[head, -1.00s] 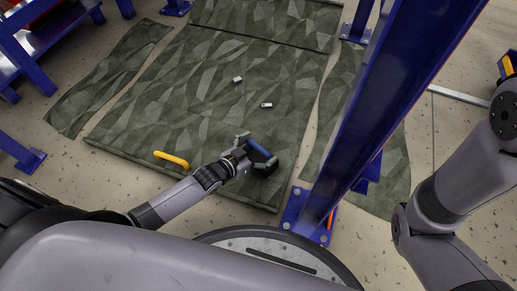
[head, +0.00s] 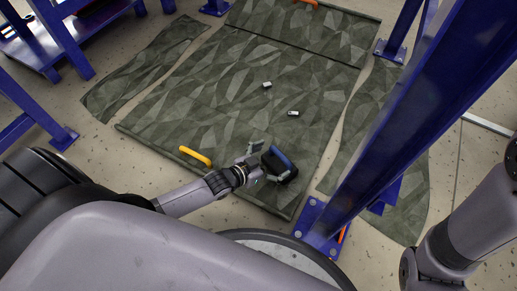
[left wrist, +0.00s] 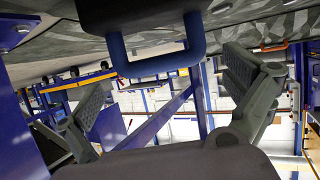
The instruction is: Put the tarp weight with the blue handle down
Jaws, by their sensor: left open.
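The tarp weight with the blue handle (head: 288,174) has a dark block body and appears to rest on the camouflage tarp (head: 235,90) near its close right corner. In the left wrist view its blue handle (left wrist: 152,66) hangs in the upper middle, below the dark body (left wrist: 150,14), as that view is upside down. My left gripper (head: 264,162) is open just left of the weight; it also shows in the left wrist view (left wrist: 165,100). Its fingers are spread to either side of the handle, with no visible grip on it. My right gripper is out of view.
A yellow handle (head: 196,156) lies at the tarp's near edge, and an orange handle (head: 305,2) at its far edge. Two small pale objects lie mid-tarp. A blue steel post (head: 400,130) stands close on the right. Blue frames (head: 62,40) stand at the left.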

